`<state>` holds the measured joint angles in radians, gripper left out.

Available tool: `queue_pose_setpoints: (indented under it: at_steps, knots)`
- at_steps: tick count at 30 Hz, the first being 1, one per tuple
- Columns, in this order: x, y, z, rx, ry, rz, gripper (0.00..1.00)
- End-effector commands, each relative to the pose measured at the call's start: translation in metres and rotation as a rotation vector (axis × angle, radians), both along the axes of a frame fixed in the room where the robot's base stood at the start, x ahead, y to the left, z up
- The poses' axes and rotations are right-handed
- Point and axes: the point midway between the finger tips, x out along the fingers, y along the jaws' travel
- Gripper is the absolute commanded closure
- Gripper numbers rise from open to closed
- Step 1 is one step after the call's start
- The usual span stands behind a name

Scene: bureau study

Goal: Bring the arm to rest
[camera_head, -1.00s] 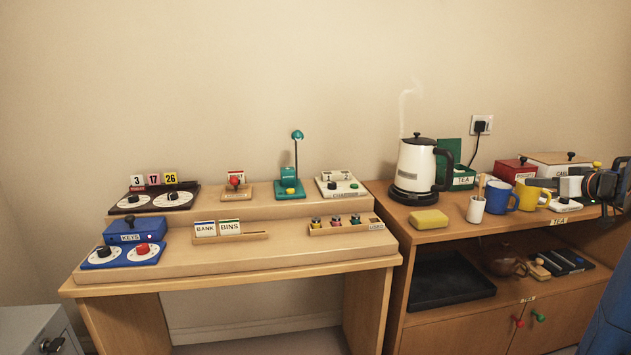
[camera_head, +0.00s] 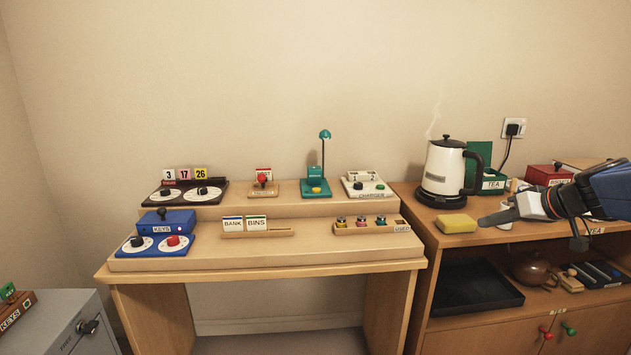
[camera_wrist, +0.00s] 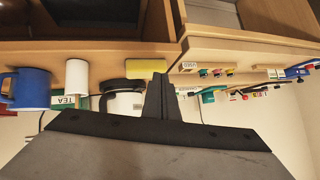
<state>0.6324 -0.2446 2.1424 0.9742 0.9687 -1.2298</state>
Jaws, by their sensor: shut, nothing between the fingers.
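My gripper (camera_head: 484,220) is shut and empty, at the right in the head view, pointing left. Its tip appears near the yellow sponge (camera_head: 456,224) on the sideboard; I cannot tell the exact gap. My arm reaches in from the right edge and hides the mugs behind it. In the wrist view, which is upside down, my closed fingers (camera_wrist: 160,82) stand at the middle, with the yellow sponge (camera_wrist: 146,66) and the blue mug (camera_wrist: 26,88) beyond them.
A steaming kettle (camera_head: 443,168) stands on the sideboard (camera_head: 420,226) behind the sponge. The desk (camera_head: 262,266) to the left bears dials, a keys box (camera_head: 168,220), a teal lamp (camera_head: 315,175) and card holders. A grey cabinet (camera_head: 60,315) is at lower left. The air above the desk is clear.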

Motion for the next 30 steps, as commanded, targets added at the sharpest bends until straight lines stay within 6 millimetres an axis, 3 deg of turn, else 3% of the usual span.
queue_pose_setpoints:
  at_steps: [1, 6, 12, 21, 25, 30]
  knots:
    - [-0.014, 0.026, -0.006, -0.003, 0.039, 0.018, 1.00]
    - [-0.064, 0.085, -0.031, -0.020, 0.180, 0.030, 1.00]
    - [-0.128, 0.130, -0.063, -0.073, 0.315, 0.011, 1.00]
    - [-0.219, 0.154, -0.107, -0.195, 0.426, -0.075, 1.00]
    - [-0.246, 0.152, -0.121, -0.241, 0.437, -0.122, 1.00]
    - [-0.264, 0.147, -0.132, -0.275, 0.435, -0.161, 1.00]
